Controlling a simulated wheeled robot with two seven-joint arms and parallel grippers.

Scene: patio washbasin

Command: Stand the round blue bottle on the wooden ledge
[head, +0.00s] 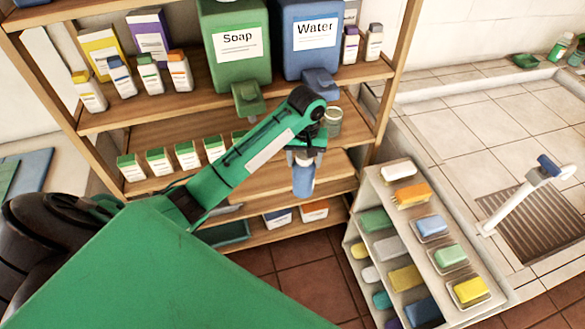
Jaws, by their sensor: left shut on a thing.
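My left gripper (304,158) is at the end of the green arm that comes in from the left. It is shut on the round blue bottle (303,182), which hangs upright below it with its blue body showing. The top of the bottle is hidden by the gripper. The bottle shows in front of the wooden shelf unit's lower boards (338,168); I cannot tell whether it touches one. Several wooden boards show, and I cannot tell which is the ledge. My right gripper is not in view.
A green Soap tank (236,50) and a blue Water tank (312,48) stand above, with spouts overhanging. A jar (332,122) stands behind my gripper. Small green-and-white boxes (187,155) line the shelf at left. A rack of soaps (372,190) stands at right.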

